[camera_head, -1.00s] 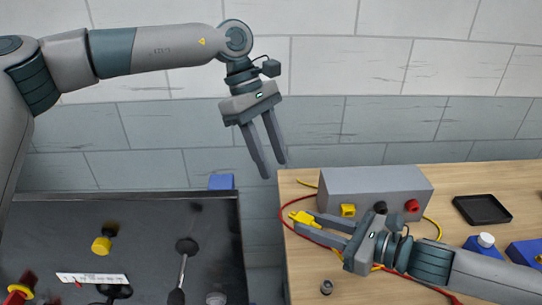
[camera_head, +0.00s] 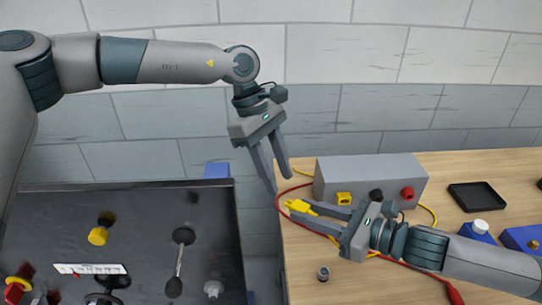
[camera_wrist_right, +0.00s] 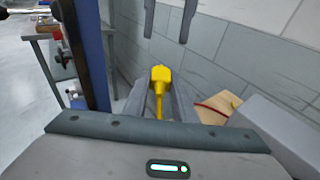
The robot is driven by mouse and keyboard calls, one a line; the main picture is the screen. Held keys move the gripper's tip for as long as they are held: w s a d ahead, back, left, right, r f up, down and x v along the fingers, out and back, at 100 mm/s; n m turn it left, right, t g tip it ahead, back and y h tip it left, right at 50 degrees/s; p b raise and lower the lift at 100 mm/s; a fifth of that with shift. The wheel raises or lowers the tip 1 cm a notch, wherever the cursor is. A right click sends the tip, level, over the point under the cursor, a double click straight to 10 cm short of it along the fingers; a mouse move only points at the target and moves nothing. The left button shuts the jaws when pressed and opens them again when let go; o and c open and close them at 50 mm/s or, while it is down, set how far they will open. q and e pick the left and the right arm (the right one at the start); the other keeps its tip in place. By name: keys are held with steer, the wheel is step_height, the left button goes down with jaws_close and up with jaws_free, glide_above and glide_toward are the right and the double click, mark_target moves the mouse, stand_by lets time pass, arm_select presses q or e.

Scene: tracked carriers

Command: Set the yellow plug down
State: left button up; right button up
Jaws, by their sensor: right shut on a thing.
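My right gripper (camera_head: 298,211) is shut on the yellow plug (camera_head: 299,206), near the left edge of the wooden table (camera_head: 460,168). In the right wrist view the plug (camera_wrist_right: 160,75) sits between the fingertips with its yellow cable (camera_wrist_right: 159,106) running back toward the palm. I cannot tell whether the plug touches the table. My left gripper (camera_head: 278,185) hangs empty with its fingers apart, just above and left of the plug in the head view. Its fingers (camera_wrist_right: 168,22) also show at the top of the right wrist view.
A grey box (camera_head: 370,175) with yellow, black and red sockets stands behind the right gripper. A red cable (camera_head: 286,193) loops by the table edge. A black tray (camera_head: 477,196) and blue blocks lie right. A dark panel (camera_head: 140,215) with knobs is left, across a gap.

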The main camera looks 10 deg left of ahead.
mark_target(301, 209)
arm_select(q)
steer(key=x, duration=0.5)
steer(key=shift+f, duration=0.1)
steer(key=c, duration=0.9)
arm_select(e)
steer(key=o, duration=1.1)
steer(key=shift+d, duration=0.1)
steer(key=v, duration=1.1)
steer(key=shift+s+d, duration=0.2)
steer(key=shift+d, duration=0.15)
steer(key=shift+r, duration=0.1)
